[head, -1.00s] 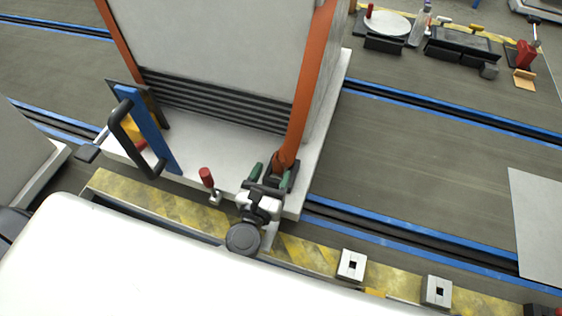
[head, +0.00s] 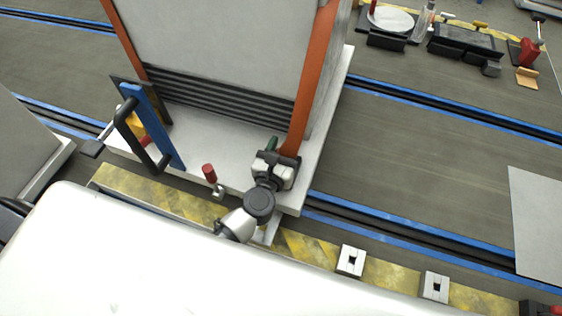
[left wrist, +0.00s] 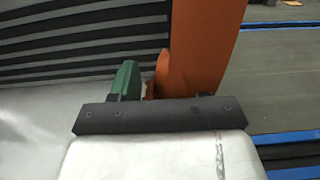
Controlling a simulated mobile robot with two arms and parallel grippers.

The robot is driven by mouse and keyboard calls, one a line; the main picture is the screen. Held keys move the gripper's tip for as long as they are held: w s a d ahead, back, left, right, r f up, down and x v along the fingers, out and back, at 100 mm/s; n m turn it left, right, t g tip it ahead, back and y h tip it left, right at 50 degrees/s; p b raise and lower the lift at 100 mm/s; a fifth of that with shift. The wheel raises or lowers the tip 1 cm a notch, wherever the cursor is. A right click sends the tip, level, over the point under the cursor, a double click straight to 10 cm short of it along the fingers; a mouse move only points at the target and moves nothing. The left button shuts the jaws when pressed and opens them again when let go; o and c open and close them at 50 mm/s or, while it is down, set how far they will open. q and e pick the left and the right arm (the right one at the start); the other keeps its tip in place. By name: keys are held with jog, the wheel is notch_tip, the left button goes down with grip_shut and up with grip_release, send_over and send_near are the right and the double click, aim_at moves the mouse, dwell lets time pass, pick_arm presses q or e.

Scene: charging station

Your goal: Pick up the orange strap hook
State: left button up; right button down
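The orange strap (head: 312,85) runs down the right front of the large grey panel. Its lower end shows large in the left wrist view (left wrist: 203,50), with a small orange part, likely the hook (left wrist: 158,78), at its left edge. My left gripper (head: 279,152) is at the strap's foot. One green finger (left wrist: 126,79) stands just left of the orange part, with a narrow gap between them. The other finger is hidden by the strap. The gripper looks open, with the orange part between the fingers. My right gripper is out of view.
A blue plate with a black handle (head: 150,128) and a red-topped pin (head: 209,173) stand left on the white base (head: 326,120). A yellow-black striped ledge (head: 305,247) with two grey blocks runs in front. Open floor with blue-edged rails lies right.

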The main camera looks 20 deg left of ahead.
pick_arm(q)
jog(key=c, duration=0.7)
jog(key=shift+r, duration=0.1)
